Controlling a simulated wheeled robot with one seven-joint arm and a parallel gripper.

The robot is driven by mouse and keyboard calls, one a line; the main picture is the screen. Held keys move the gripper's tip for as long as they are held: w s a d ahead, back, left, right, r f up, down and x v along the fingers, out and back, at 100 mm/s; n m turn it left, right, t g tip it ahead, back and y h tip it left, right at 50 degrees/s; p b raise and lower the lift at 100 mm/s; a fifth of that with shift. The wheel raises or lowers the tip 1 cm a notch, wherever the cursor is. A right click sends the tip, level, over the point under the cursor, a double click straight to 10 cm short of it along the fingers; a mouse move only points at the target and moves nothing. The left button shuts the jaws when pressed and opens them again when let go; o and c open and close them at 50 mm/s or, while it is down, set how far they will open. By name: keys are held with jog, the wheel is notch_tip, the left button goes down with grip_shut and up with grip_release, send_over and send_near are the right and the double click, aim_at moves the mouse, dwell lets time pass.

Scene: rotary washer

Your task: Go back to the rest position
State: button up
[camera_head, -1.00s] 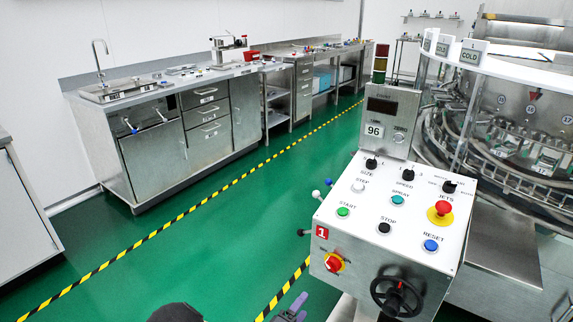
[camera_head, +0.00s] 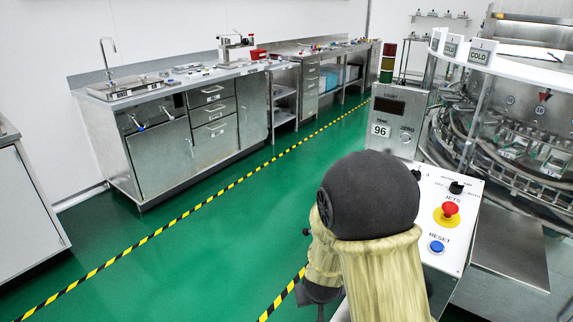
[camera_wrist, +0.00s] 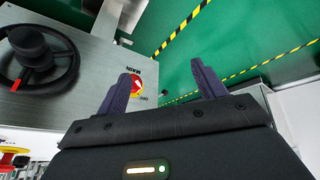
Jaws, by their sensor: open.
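My gripper (camera_wrist: 161,88) shows in the wrist view with its two purple fingers apart and nothing between them. In that view the left finger overlaps part of a red rotary switch with a yellow ring (camera_wrist: 137,88) on the control box; I cannot tell whether they touch. A black handwheel (camera_wrist: 38,58) lies to the left on the same box face. In the head view my arm covers much of the control panel (camera_head: 462,228) and hides its left buttons; the gripper itself is not visible there. The red stop button (camera_head: 450,209) and blue reset button (camera_head: 437,247) remain visible.
The rotary washer (camera_head: 520,140) stands at the right behind the panel. A display box reading 96 (camera_head: 395,120) rises behind my arm. Steel counters (camera_head: 160,150) line the back wall. The green floor (camera_head: 230,240) with yellow-black tape is open on the left.

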jog(key=s+d+r+m+g, duration=0.1)
jog(key=s+d+r+g, duration=0.1)
jog(key=s+d+r, duration=0.4)
jog(key=s+d+r+m+g, duration=0.1)
jog(key=s+d+r, duration=0.15)
jog(key=s, duration=0.45)
jog(key=w+p+v, duration=0.3)
jog(key=p+v, duration=1.1)
jog(key=w+r+p+v, duration=0.1)
jog(key=w+p+v, duration=0.2)
jog(key=p+v, duration=1.1)
jog(key=shift+r, duration=0.3)
jog(key=shift+w, duration=0.15)
